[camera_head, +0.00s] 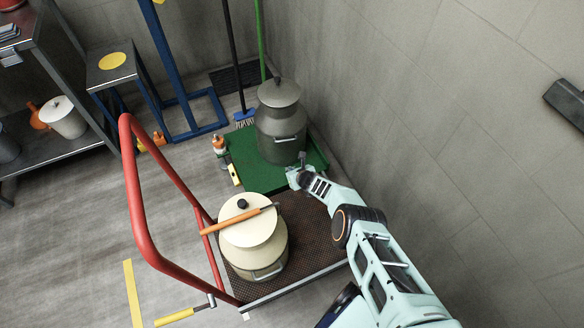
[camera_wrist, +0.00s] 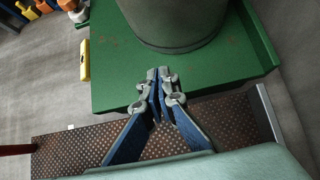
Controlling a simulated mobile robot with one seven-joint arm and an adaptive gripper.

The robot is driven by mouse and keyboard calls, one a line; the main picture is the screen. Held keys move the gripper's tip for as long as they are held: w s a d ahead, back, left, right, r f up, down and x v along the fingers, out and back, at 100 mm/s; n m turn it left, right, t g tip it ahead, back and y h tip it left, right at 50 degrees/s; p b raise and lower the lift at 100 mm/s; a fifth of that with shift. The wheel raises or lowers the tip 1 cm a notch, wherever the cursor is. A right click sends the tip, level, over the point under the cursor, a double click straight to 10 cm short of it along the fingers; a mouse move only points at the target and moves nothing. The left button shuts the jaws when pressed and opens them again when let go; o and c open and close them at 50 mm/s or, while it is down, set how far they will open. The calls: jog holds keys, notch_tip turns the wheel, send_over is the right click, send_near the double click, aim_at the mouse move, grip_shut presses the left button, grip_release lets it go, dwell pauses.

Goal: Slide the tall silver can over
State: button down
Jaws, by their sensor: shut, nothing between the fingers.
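The tall silver can (camera_head: 281,125) is a grey metal milk can with a domed lid and a side handle. It stands upright on a green platform (camera_head: 249,172) against the wall. Its lower part shows in the wrist view (camera_wrist: 172,18), with the base on the green top (camera_wrist: 115,60). My gripper (camera_head: 300,172) is at the near side of the can in the head view. In the wrist view my gripper (camera_wrist: 158,82) has its fingertips together, empty, over the green platform's near edge, just short of the can. Whether the fingers touch anything is not clear.
A cream can (camera_head: 252,240) with an orange-handled tool (camera_head: 240,217) across its lid stands on a brown-decked cart (camera_head: 310,228) with a red handle (camera_head: 140,190). The wall bounds the right.

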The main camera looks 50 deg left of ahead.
jog(key=shift+p+v, duration=1.05)
jog(key=shift+p, duration=0.1)
